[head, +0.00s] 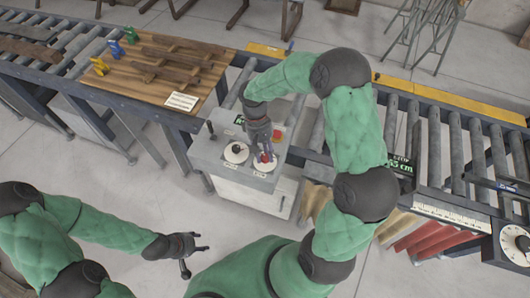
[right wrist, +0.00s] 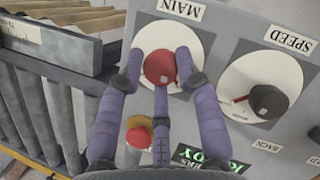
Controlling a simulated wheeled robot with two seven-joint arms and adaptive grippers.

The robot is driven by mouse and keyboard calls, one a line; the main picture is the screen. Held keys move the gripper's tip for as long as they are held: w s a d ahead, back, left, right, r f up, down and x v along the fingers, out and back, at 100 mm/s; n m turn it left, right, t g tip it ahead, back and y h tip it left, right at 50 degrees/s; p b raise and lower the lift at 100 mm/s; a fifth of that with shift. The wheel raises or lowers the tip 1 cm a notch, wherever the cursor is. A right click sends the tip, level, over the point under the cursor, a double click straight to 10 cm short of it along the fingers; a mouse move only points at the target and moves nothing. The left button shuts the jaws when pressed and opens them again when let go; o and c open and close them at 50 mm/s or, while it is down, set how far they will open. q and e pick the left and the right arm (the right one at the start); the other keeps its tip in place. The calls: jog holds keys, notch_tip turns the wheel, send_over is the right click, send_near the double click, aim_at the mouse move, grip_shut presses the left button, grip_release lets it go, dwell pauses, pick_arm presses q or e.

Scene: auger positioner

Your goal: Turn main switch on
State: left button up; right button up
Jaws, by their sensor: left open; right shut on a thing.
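The main switch is a red knob (right wrist: 160,68) on a white round plate labelled MAIN, on top of the grey control box (head: 205,148). In the head view the red knob (head: 265,157) shows just below my right gripper (head: 262,150). In the right wrist view, my right gripper's purple fingers (right wrist: 161,80) are closed around the red knob from its sides. The knob's pointer mark is not clear. My left gripper (head: 193,250) is open and empty over the floor, away from the box.
A black SPEED knob (right wrist: 268,101) sits beside the main switch. A red and yellow button (right wrist: 138,134) and a green READY sign (right wrist: 200,160) are close to the fingers. Roller conveyors (head: 460,150) and a wooden board (head: 155,65) stand behind.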

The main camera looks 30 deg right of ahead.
jog(key=shift+s+a, duration=0.1)
dwell(0.4)
jog(key=o, duration=0.9)
jog(key=shift+o, duration=1)
jog(key=shift+r, duration=0.15)
jog(key=shift+w+r, duration=0.25)
jog(key=shift+r, duration=0.05)
jog(key=v, duration=1.1)
jog(key=shift+s+a, duration=0.1)
jog(key=shift+s, duration=0.1)
